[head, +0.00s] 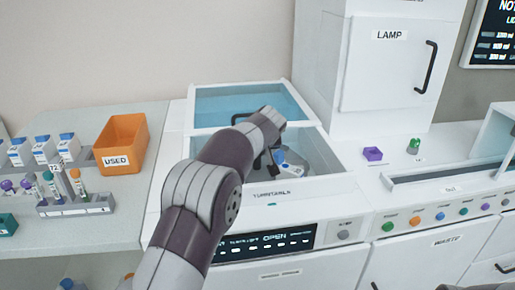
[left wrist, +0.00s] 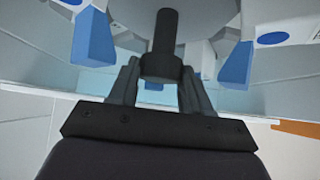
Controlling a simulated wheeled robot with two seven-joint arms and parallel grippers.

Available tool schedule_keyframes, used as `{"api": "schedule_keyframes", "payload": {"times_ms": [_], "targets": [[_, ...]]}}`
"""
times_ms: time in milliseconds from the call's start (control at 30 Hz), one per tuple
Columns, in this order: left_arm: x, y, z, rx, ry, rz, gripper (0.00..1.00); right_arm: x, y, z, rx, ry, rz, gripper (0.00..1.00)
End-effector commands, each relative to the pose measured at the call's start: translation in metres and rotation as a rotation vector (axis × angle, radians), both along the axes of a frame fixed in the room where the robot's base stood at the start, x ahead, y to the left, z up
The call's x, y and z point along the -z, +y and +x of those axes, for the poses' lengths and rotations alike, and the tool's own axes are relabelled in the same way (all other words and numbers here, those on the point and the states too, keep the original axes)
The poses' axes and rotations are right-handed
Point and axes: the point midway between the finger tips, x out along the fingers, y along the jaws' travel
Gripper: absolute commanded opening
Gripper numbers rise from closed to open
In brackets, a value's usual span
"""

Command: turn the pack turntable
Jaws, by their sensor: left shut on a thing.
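The pack turntable (head: 318,158) sits in an open-topped well behind a front panel labelled as the turntable, partly hidden by my left arm. White packs with blue ends (head: 290,163) show on it. In the left wrist view its grey disc (left wrist: 120,18) has a dark upright post (left wrist: 164,45) at the middle, with white-and-blue packs (left wrist: 95,38) around it. My left gripper (head: 266,157) reaches down into the well. In the left wrist view its fingers (left wrist: 160,90) stand on both sides of the post and are shut on it. My right gripper is not in view.
A clear lid (head: 240,103) stands behind the well. The panel display (head: 262,242) reads OPEN. An orange USED bin (head: 122,143) and a tube rack (head: 75,205) stand on the left.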

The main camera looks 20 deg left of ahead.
Motion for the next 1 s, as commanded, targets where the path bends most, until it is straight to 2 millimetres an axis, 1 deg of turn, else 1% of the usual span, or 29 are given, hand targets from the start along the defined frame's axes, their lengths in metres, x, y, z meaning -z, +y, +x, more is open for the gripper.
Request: {"api": "schedule_keyframes", "payload": {"times_ms": [267,300,367,400,633,733,867,1000], "targets": [[0.001,0.000,0.000,0.000,0.003,-0.001,0.00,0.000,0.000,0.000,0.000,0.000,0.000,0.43],[0.001,0.000,0.000,0.000,0.003,-0.001,0.51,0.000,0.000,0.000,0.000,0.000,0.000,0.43],[0.001,0.000,0.000,0.000,0.003,-0.001,0.71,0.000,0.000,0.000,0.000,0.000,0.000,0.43],[0.001,0.000,0.000,0.000,0.002,-0.001,0.74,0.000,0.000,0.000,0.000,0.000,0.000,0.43],[0.000,0.000,0.000,0.000,0.001,0.000,0.74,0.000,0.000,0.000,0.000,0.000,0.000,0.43],[-0.005,-0.002,-0.004,0.001,-0.001,0.000,0.74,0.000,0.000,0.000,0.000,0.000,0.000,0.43],[-0.026,-0.012,-0.022,0.003,-0.002,0.000,0.74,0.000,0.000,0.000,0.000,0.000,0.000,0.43],[-0.054,-0.025,-0.047,0.004,-0.003,-0.001,0.74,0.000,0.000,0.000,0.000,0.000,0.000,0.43]]}}
